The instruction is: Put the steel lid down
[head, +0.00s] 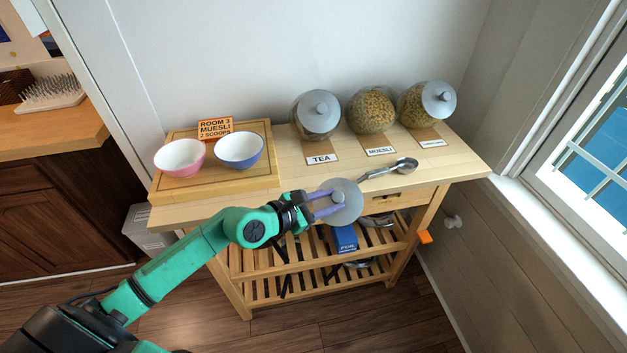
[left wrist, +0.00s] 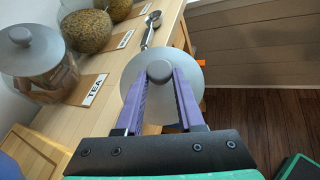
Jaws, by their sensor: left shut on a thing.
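The round grey steel lid (head: 351,213) is held by its knob in my left gripper (head: 335,200), out over or just off the front edge of the wooden table (head: 425,187). The left wrist view shows the purple fingers on either side of the knob, with the lid (left wrist: 165,54) beyond them. The middle jar, labelled MUESLI (head: 371,110), is open and filled with yellow-brown flakes. The TEA jar (head: 301,127) and the right jar (head: 412,108) have grey lids on. My right gripper is not in view.
A metal scoop (head: 388,169) lies near the table's front right. A pink bowl (head: 180,156), a blue bowl (head: 240,150) and an orange sign (head: 215,128) are on a wooden board (head: 208,186) at left. A blue box (head: 345,238) sits on the slatted shelf below.

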